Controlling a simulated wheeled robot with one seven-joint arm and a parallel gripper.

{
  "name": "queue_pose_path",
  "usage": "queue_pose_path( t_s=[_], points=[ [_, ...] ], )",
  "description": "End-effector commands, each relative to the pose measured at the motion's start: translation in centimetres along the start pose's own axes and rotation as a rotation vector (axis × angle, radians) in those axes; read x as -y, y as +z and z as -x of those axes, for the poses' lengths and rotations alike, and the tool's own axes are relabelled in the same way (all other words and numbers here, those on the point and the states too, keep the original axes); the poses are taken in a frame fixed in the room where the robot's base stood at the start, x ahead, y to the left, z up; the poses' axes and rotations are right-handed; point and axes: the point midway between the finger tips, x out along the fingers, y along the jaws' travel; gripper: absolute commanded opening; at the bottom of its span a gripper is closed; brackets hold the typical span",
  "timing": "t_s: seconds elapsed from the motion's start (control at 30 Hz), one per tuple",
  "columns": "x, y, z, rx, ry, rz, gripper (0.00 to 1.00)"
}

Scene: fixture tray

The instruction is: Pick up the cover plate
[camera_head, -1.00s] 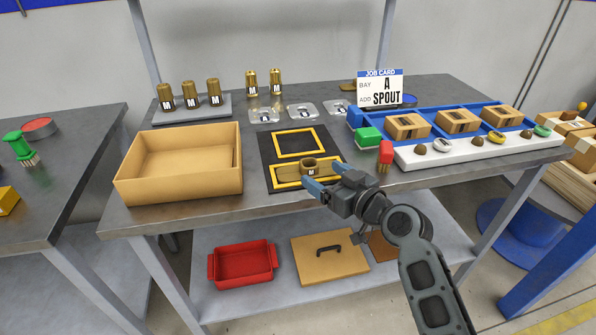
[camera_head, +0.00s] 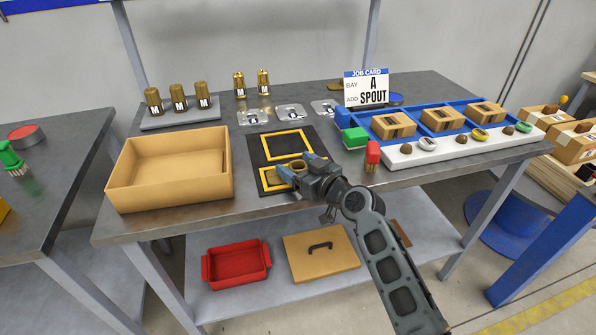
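No piece is marked as the cover plate. Several flat silver plates with labels (camera_head: 290,111) lie in a row behind the black mat. A tan board with a black handle (camera_head: 303,262) lies on the lower shelf. A brownish piece with a raised ring (camera_head: 297,167) lies at the front yellow frame of the mat and is mostly hidden by my gripper. My gripper (camera_head: 296,168) is over this piece, its blue fingers apart on either side of the ring. I cannot tell whether they touch it.
The black mat (camera_head: 254,150) has two yellow frames; the rear one is empty. A cardboard box (camera_head: 125,185) stands left of it.

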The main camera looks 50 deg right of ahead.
Motion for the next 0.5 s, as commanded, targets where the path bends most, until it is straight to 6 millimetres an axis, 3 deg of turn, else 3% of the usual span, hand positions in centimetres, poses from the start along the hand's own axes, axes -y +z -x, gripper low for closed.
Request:
queue_pose_path(
  t_s=[0.07,0.5],
  points=[
    [0.00,0.01,0.01,0.000,0.000,0.000,0.67],
    [-0.02,0.01,0.03,0.000,0.001,0.000,0.25]
  ],
)
